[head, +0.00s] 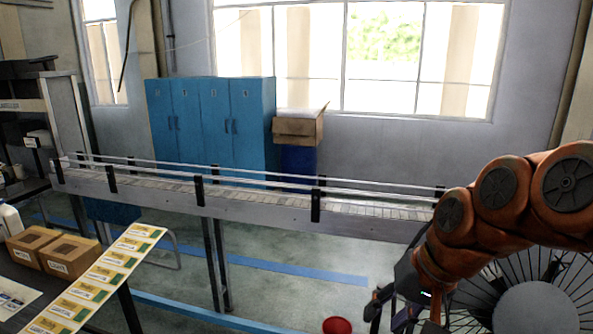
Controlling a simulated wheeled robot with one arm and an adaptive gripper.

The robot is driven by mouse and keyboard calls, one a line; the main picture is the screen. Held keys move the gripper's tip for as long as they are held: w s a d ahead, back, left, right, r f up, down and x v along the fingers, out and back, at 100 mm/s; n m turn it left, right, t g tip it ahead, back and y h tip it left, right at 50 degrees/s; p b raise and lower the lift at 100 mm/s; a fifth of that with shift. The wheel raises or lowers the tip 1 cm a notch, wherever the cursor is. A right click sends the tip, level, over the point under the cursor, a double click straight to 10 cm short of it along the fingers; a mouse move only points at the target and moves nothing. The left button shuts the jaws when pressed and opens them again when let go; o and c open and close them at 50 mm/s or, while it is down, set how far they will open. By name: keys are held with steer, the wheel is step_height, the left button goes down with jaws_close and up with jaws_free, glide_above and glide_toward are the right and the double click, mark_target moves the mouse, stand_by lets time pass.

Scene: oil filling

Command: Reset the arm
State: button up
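My orange arm reaches in from the right side of the head view and bends downward. My gripper (392,312) is at its lower end, near the bottom edge of the picture. Its dark fingers are partly cut off by the frame, and I cannot tell whether they are open or shut. I see no object held in the visible part. A red round object (337,325) is low in the picture, left of my gripper and apart from it.
A conveyor (260,205) with rails runs across the middle. A dark table at lower left holds brown boxes (68,256) and a label sheet (100,280). A large fan (535,305) is at lower right. Blue lockers (210,120) stand behind. Floor between table and gripper is mostly open.

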steer(key=s+d+f+n+g+h, duration=0.1)
steer(key=s+d+f+g+h, duration=0.1)
steer(key=s+f, duration=0.4)
steer(key=s+d+f+n+g+h, duration=0.1)
steer(key=s+f, duration=0.5)
steer(key=s, duration=0.7)
steer(key=shift+d+f+g+h, duration=0.4)
steer(key=shift+g+h, duration=0.1)
steer(key=shift+g, duration=0.3)
stand_by(0.5)
